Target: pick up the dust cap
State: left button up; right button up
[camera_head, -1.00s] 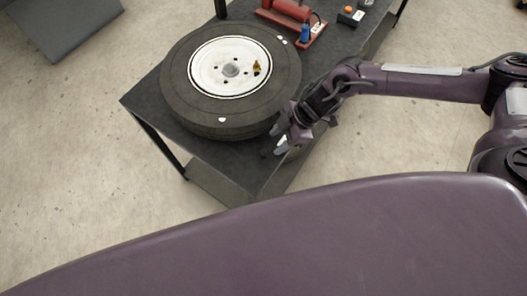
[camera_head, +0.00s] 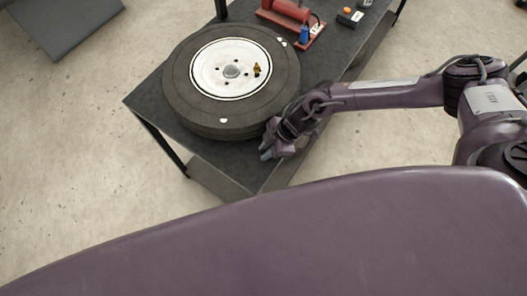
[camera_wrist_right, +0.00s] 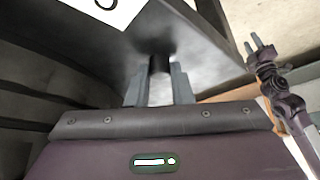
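A small dark cylindrical piece, which I take for the dust cap (camera_wrist_right: 159,65), stands upright between my right fingertips in the right wrist view. In the head view the fingers hide it. My right gripper (camera_head: 266,152) is low at the table's near corner, just beside the tire. It also shows in the right wrist view (camera_wrist_right: 160,82), its two fingers on either side of the dark piece with no clear gap, apparently shut on it. My left gripper (camera_wrist_right: 256,43) shows at the right of the wrist view with its two fingers apart and empty. It is not in the head view.
A tire (camera_head: 188,108) with a white wheel (camera_head: 207,75) lies flat on the dark table (camera_head: 143,102). A red tool (camera_head: 291,12), a blue item (camera_head: 305,34) and a small dark box with an orange button (camera_head: 349,17) sit farther back. Open floor surrounds the table.

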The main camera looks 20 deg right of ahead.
grip_shut()
jog(key=shift+r, duration=0.1)
notch_tip(320, 180, up, 23)
dwell(0.5)
jog(key=shift+b, duration=0.3)
